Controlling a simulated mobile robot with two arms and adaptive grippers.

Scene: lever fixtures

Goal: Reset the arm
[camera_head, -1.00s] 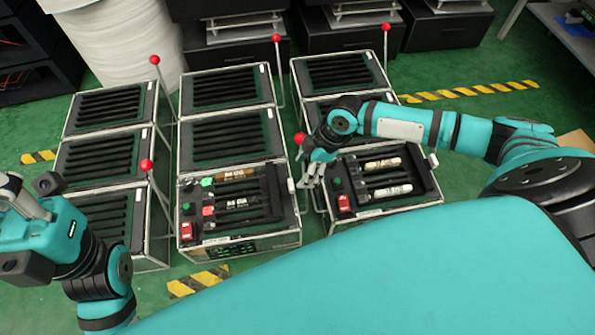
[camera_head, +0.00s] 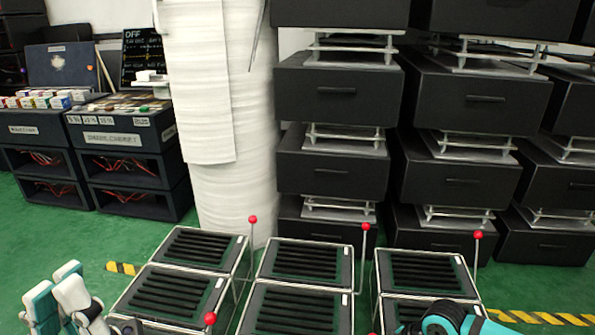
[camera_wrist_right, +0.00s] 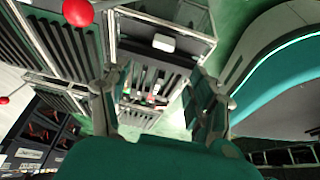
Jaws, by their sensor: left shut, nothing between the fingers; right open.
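My left gripper (camera_head: 76,292) is shut and empty at the lower left of the head view, left of the lever fixtures. My right gripper (camera_wrist_right: 160,80) is open in the right wrist view, its fingers above a fixture (camera_wrist_right: 155,95) with slots and small coloured items. No object shows between the fingers. In the head view only part of my right arm (camera_head: 450,318) shows at the lower right edge; the right gripper is out of that frame. A red lever ball (camera_wrist_right: 78,12) is close to the left finger in the wrist view, apart from it.
Black slotted fixtures (camera_head: 303,262) stand in rows on the green floor. Upright levers carry red balls (camera_head: 252,219) beside them. Black drawer units (camera_head: 335,90), a white roll (camera_head: 230,170) and a labelled shelf (camera_head: 120,150) stand behind. Yellow-black tape (camera_head: 540,317) marks the floor.

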